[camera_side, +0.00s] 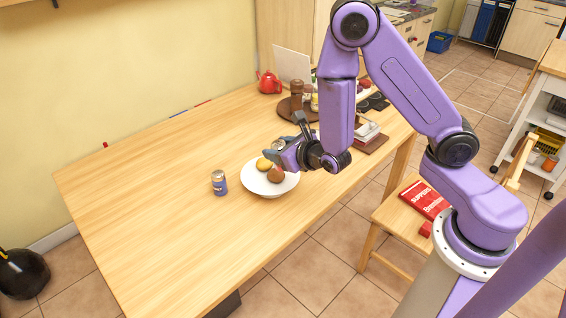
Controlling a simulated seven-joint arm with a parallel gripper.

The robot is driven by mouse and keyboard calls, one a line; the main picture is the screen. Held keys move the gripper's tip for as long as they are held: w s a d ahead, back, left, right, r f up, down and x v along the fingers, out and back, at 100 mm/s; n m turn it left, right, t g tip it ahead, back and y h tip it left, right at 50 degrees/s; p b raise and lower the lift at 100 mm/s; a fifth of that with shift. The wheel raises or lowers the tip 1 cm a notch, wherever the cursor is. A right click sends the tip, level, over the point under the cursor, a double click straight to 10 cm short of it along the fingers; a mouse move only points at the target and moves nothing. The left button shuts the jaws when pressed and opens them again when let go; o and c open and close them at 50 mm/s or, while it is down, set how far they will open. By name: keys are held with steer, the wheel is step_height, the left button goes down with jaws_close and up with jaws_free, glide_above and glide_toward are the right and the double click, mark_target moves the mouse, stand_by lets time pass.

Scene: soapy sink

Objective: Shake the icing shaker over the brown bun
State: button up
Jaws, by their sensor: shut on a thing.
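The brown bun (276,174) sits on a white plate (270,191) on the wooden table. A yellow, rounded thing (263,164) lies beside it on the plate. My gripper (277,153) is just above the far side of the plate, pointing left and close over the bun in the picture. It is shut on a small silvery thing (279,143), which looks like the icing shaker. The fingers hide most of it, so I cannot tell its tilt or whether anything falls from it.
A blue and silver can (219,183) stands left of the plate. At the back are a red teapot (268,82), a brown round board (289,113) with a dark mill (297,92), and jars. A chair with a red book (424,199) is at right. The table's left half is clear.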

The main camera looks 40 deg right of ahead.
steer(key=w+d+r+n, duration=0.1)
steer(key=w+d+r, duration=0.1)
steer(key=w+d, duration=0.3)
steer(key=f+n+t+h, duration=0.1)
steer(key=f+n+t, duration=0.1)
steer(key=n, duration=0.4)
steer(key=f+n+t+h, duration=0.1)
steer(key=n+t+h, duration=0.1)
steer(key=n, duration=0.4)
steer(key=f+n+t+h, duration=0.2)
steer(key=n, duration=0.3)
steer(key=shift+d+f+n, duration=0.2)
steer(key=shift+f+n, duration=0.15)
steer(key=shift+n, duration=0.05)
steer(key=shift+a+f+n+t+y, duration=0.15)
steer(key=shift+f+n+t+y, duration=0.15)
steer(key=shift+n, duration=0.9)
steer(key=shift+a+f+n+t+y, duration=0.2)
steer(key=shift+n+t, duration=0.25)
steer(key=shift+n, duration=0.75)
steer(key=shift+a+f+n+t+y, duration=0.2)
steer(key=shift+n+t+y, duration=0.15)
steer(key=shift+n, duration=0.85)
steer(key=shift+r, duration=1.75)
